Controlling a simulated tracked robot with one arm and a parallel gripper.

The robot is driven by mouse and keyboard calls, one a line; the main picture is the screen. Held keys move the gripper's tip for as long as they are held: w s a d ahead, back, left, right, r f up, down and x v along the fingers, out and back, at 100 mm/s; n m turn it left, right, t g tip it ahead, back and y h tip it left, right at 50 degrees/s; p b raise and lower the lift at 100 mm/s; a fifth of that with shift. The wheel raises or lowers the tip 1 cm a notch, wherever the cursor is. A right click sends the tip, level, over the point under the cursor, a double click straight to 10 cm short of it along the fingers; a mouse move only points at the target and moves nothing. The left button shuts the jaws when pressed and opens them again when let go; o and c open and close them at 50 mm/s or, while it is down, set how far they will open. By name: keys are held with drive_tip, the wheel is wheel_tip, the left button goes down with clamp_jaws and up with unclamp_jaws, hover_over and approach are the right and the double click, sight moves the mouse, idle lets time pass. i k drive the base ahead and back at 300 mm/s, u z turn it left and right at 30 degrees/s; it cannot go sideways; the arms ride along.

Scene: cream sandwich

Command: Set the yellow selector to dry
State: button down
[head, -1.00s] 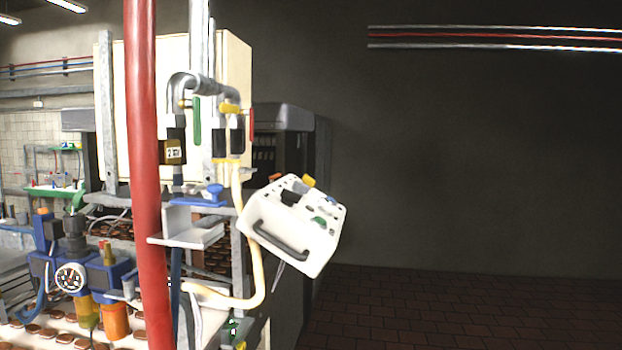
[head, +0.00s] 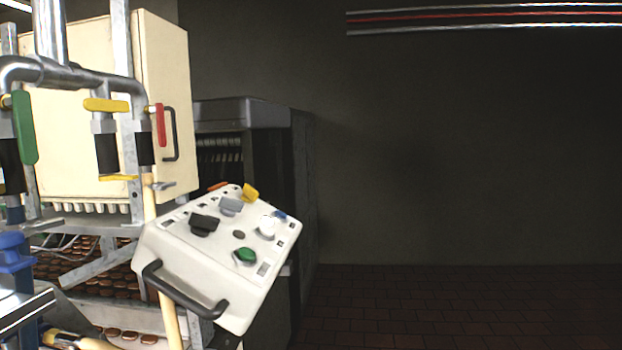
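A yellow selector (head: 250,193) sits at the upper edge of a tilted white control panel (head: 180,262) left of centre. Its markings are too small to read, so I cannot tell its setting. The panel also carries a black knob (head: 204,225), a grey knob (head: 231,206), a white knob (head: 267,227), a green button (head: 245,255) and a blue control (head: 280,214). A black handle (head: 183,290) runs along its front edge. My gripper is not visible.
Pipes with a green lever (head: 23,127), a yellow lever (head: 106,105) and a red lever (head: 160,125) stand at the left before a cream cabinet (head: 165,60). A dark machine (head: 270,150) stands behind the panel. The tiled floor (head: 450,305) at the right is clear.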

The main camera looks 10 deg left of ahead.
sight(250, 196)
drive_tip(key=i, duration=1.25)
drive_tip(key=u, duration=0.6)
